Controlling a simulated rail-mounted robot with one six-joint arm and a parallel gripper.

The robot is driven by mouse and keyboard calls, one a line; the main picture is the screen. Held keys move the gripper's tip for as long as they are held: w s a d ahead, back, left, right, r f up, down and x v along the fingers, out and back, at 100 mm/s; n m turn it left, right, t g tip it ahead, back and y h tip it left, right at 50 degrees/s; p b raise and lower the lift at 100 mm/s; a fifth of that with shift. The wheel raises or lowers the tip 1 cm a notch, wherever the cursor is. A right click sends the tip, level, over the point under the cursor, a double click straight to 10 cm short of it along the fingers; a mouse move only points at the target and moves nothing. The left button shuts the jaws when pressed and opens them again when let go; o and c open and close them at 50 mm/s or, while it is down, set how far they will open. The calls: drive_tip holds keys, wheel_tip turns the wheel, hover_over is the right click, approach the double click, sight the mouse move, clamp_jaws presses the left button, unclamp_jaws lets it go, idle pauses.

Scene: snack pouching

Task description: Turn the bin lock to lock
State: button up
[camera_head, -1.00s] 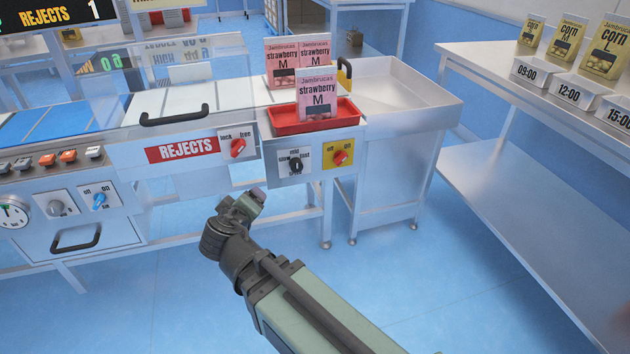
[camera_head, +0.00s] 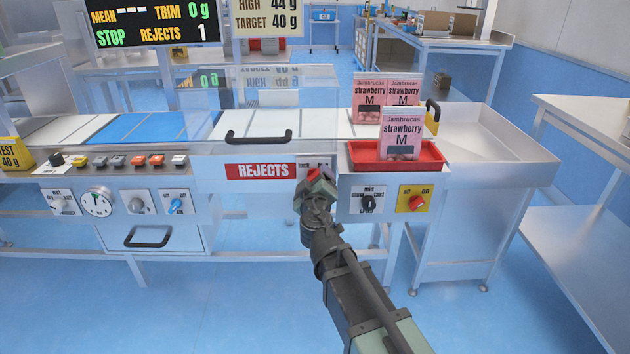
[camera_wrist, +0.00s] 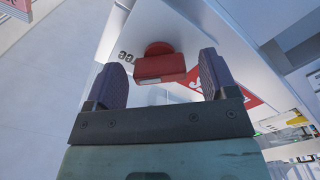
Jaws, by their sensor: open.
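The bin lock is a red knob on a white plate, right of the REJECTS label (camera_head: 260,170) on the bin front. In the wrist view the red knob (camera_wrist: 160,68) shows between the two fingers, with part of the word "free" on the plate to its left. My gripper (camera_wrist: 161,80) is open, with a finger on either side of the knob and gaps showing on both sides. In the head view my gripper (camera_head: 315,183) covers most of the lock plate, so where the knob points cannot be read there.
A black speed knob (camera_head: 369,202) and a red off/on knob on a yellow plate (camera_head: 413,199) sit just right of my gripper. Above them is a red tray (camera_head: 362,158) with strawberry pouches. Floor space in front is clear.

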drive_tip(key=shift+w, duration=0.55)
drive_tip(key=shift+c, duration=0.4)
drive_tip(key=c, duration=0.9)
drive_tip(key=shift+o, duration=0.2)
